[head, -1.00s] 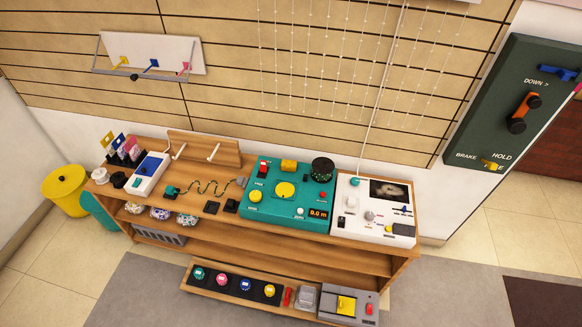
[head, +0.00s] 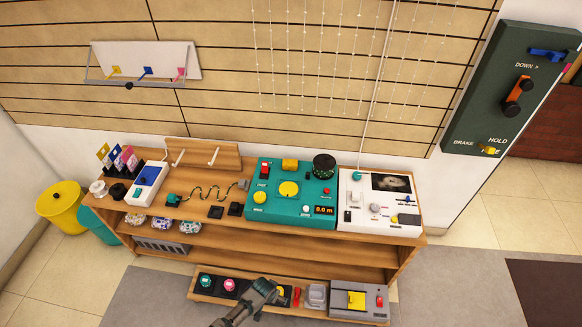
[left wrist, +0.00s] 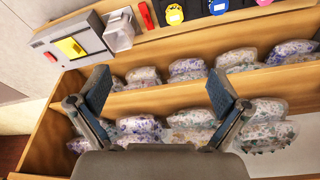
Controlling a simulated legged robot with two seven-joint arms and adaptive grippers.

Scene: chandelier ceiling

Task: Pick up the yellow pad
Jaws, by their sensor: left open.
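The yellow pad, a round one in a dark holder, sits in the low front tray; in the head view its visible part (head: 281,291) is partly covered by my left gripper. It shows at the top of the left wrist view (left wrist: 174,14), beyond my fingertips. A blue pad (left wrist: 218,7) and a pink pad (head: 229,286) are in the same row, with a teal pad (head: 205,281) at the end. My left gripper (head: 268,290) is open and empty, also seen in the left wrist view (left wrist: 158,88). My right gripper is not in view.
A red piece (left wrist: 146,14), a clear box (head: 316,295) and a grey box with a yellow square (head: 355,300) are beside the yellow pad. Patterned bags (left wrist: 140,125) lie on shelves under my gripper. The wooden bench (head: 310,248) stands behind the tray.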

